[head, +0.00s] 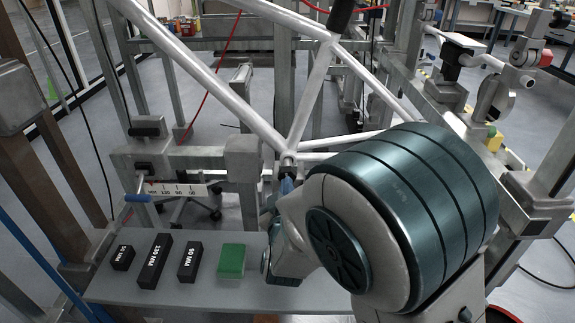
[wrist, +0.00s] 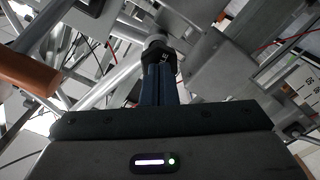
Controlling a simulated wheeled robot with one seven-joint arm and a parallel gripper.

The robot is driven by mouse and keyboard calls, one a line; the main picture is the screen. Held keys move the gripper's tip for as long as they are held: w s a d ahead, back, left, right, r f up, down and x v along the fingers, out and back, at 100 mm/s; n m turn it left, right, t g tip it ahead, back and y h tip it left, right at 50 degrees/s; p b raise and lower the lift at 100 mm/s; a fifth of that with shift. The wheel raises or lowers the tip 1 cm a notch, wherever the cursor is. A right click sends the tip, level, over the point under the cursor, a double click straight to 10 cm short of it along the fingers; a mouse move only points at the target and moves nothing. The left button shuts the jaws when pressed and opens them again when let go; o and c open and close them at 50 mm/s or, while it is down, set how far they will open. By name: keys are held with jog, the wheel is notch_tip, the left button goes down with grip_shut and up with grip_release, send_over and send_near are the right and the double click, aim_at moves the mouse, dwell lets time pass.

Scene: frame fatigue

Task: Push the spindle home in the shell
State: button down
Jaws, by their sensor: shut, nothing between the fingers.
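The silver frame tubes (head: 305,95) meet at a junction (head: 288,157) that looks like the shell, just above and ahead of my gripper. My gripper's blue fingers (head: 286,186) are shut and empty, with their tips just below that junction. In the wrist view the shut fingers (wrist: 159,84) point at a dark piece with pale lettering (wrist: 159,54), which is at or against the tips. A pale round tube end (wrist: 154,40) shows behind it. I cannot tell whether the dark piece is the spindle, nor how deep it sits; my arm and fingers hide part of it.
A grey shelf (head: 165,291) holds black blocks marked 50 MM (head: 123,258), 130 MM (head: 155,262) and 90 MM (head: 190,262), plus a green block (head: 231,261). A marked scale plate (head: 180,190) and metal rig posts (head: 243,180) stand close left of my gripper.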

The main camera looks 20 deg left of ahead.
jog(key=shift+x, duration=2.3)
jog(key=v, duration=0.6)
dwell(0.4)
